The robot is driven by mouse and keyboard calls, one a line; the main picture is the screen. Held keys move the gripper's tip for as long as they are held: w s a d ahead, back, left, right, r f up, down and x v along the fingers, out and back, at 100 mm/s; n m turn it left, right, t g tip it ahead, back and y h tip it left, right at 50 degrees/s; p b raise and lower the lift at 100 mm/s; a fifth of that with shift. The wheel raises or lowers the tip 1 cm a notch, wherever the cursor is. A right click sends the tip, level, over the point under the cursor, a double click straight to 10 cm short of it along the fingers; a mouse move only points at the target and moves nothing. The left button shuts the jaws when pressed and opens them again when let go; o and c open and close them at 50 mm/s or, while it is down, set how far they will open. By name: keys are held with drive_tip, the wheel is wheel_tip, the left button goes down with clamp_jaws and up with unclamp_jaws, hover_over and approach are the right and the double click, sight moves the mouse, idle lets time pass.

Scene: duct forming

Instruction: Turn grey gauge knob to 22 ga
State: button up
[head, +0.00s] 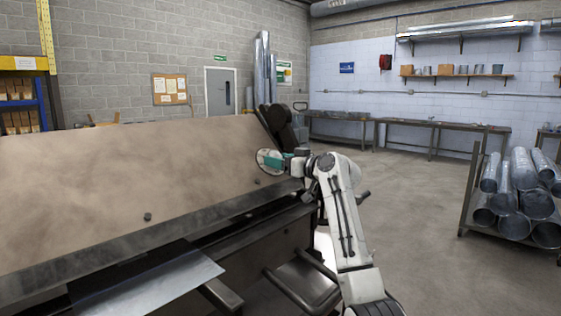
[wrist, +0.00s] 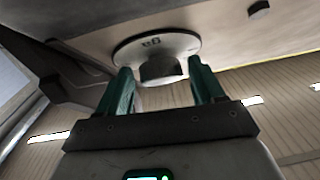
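The grey gauge knob (wrist: 160,71) shows in the wrist view at the centre of a round pale dial plate (wrist: 178,45) with dark lettering that looks like "ga". The dial (head: 268,160) also shows in the head view, at the right end of the large brown machine panel. My gripper (wrist: 160,88) is open, with one green finger on each side of the knob and a visible gap on both sides. I cannot tell how far the fingertips reach along the knob. The dial's setting is not readable. In the head view my gripper (head: 276,162) overlaps the dial.
The brown panel (head: 120,180) of the machine fills the left of the head view. A metal sheet (head: 150,285) lies at its front. A dark bolt (wrist: 260,9) sits near the dial. A rack of ducts (head: 515,200) stands at right, with clear floor between.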

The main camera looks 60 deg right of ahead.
drive_tip(key=c, duration=0.8)
drive_tip(key=shift+c, duration=0.2)
drive_tip(key=shift+m+p, duration=0.3)
